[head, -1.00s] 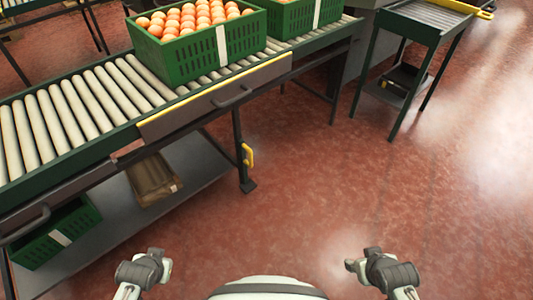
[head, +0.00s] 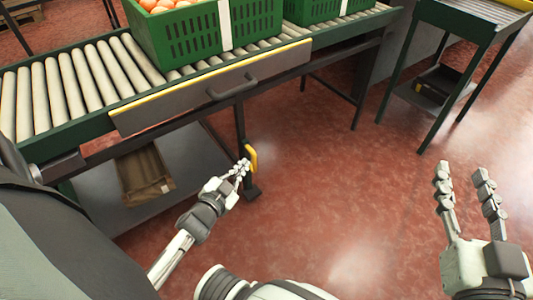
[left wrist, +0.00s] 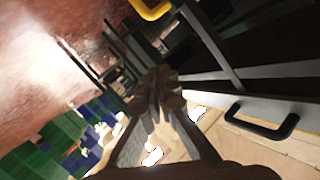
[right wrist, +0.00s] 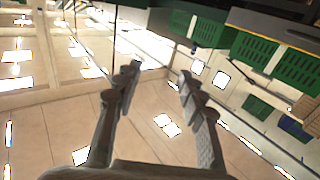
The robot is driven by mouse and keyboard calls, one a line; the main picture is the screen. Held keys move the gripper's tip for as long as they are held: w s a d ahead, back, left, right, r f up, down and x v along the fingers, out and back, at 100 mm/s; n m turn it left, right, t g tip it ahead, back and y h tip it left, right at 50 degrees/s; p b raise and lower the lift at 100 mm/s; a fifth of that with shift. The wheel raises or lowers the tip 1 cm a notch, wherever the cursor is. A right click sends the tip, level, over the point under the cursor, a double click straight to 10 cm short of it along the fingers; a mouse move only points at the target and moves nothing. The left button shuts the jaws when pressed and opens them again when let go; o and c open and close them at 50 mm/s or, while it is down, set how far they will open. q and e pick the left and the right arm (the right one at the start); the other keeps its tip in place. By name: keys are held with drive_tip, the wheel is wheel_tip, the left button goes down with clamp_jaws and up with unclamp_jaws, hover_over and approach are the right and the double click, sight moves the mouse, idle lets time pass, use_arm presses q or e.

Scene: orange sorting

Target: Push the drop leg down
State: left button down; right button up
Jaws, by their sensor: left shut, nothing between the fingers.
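The drop leg (head: 240,127) is a dark upright post under the front of the roller conveyor, with a dark foot (head: 251,192) near the red floor. A yellow handle (head: 251,156) sits low on the leg; it also shows at the top of the left wrist view (left wrist: 150,8). My left gripper (head: 243,168) is shut and empty, its fingertips just left of and close to the yellow handle. I cannot tell whether they touch it. My right gripper (head: 462,172) is open and empty, raised at the right, far from the leg.
The roller conveyor (head: 65,140) has a hinged grey front panel (head: 180,101) with a dark handle (head: 233,88). Green crates (head: 190,36) stand on it, one with oranges. A lower shelf holds a brown box (head: 143,175). A green stand (head: 405,68) is at back right. The floor between is clear.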

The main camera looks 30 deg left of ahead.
use_arm(q)
drive_tip(key=shift+s, duration=0.1)
drive_tip(key=w+a+f+b, duration=0.3)
drive_tip(key=w+f, duration=0.2)
drive_tip(key=w, duration=0.4)
drive_tip(key=shift+w+a+f, duration=0.15)
drive_tip(key=shift+w+f, duration=0.15)
drive_tip(key=shift+w, duration=0.05)
use_arm(e)
drive_tip(key=s+r+t+y, duration=0.2)
drive_tip(key=r+t, duration=0.4)
drive_tip(key=r, duration=0.4)
drive_tip(key=shift+s+a+r+t+y, duration=0.3)
drive_tip(key=shift+s+a+y, duration=0.1)
drive_tip(key=shift+s, duration=0.35)
